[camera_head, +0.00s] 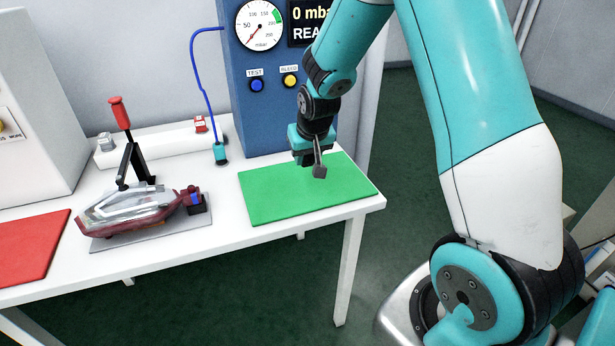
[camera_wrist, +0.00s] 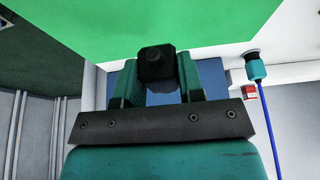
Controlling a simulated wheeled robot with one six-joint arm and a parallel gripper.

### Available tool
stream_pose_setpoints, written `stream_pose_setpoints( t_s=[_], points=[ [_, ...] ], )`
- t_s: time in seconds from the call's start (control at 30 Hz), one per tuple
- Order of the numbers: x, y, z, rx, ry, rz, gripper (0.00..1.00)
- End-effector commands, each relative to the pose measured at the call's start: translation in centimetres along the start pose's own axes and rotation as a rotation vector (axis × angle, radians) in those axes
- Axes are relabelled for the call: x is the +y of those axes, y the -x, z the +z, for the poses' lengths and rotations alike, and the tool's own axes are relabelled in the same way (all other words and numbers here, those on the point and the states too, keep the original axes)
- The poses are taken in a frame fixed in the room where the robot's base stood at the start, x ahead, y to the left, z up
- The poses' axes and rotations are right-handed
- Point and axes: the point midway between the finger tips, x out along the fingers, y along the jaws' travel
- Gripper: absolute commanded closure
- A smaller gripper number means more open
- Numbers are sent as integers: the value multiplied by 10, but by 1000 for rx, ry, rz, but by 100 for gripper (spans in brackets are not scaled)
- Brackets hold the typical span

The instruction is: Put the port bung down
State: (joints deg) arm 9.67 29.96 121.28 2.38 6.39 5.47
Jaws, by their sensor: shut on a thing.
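My gripper (camera_head: 317,158) is shut on a dark grey port bung (camera_head: 319,172), which hangs low over the green mat (camera_head: 270,196). In the wrist view the bung (camera_wrist: 156,64) sits as a dark block between the two teal fingers (camera_wrist: 160,82), with the mat (camera_wrist: 150,20) beyond it. I cannot tell whether the bung touches the mat. The mat shows no other object on it.
A tail lamp (camera_head: 135,211) lies in a grey fixture with a red-handled clamp (camera_head: 119,113). A red mat (camera_head: 30,248) is at left. A blue test cabinet (camera_head: 262,115) and a teal hose connector (camera_head: 221,153) stand behind. The table's right edge is near the green mat.

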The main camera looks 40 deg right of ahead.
Motion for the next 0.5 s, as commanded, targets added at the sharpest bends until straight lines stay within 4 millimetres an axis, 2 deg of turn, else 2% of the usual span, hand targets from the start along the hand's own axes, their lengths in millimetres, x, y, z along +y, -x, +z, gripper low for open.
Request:
stream_pose_setpoints(
  t_s=[0.1, 0.27, 0.5],
  points=[
    [1, -18, 8, -3, -1, 1, 93],
    [2, -28, 12, -1, -3, 1, 93],
    [3, -57, 24, -2, -3, 1, 93]
  ],
)
